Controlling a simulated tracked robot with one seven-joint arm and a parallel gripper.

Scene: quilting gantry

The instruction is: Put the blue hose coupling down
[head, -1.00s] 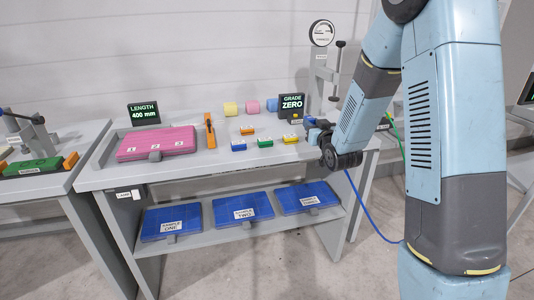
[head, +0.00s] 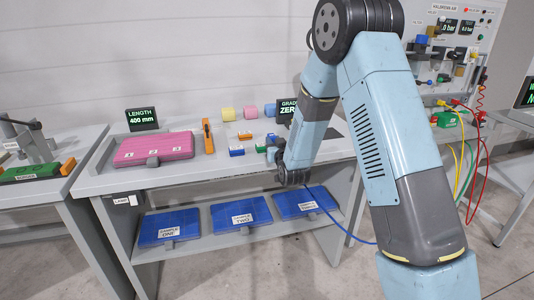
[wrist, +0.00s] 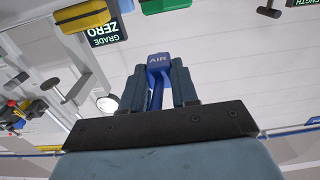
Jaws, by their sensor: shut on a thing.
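The blue hose coupling (wrist: 158,62), marked AIR, sits between the two fingers of my gripper (wrist: 158,80) in the wrist view, and the gripper is shut on it. In the head view my gripper (head: 273,152) is over the front right part of the grey bench (head: 215,180), beside the small coloured blocks. The coupling is hard to make out there. Its blue hose (head: 340,228) hangs from near the gripper, in front of the bench, and runs to the floor at the right. Whether the coupling touches the bench cannot be told.
An orange-and-white block (head: 245,135) and a blue-and-white block (head: 236,151) lie close left of my gripper. The GRADE ZERO display (head: 287,108) is partly behind my arm. The bench's front strip is clear.

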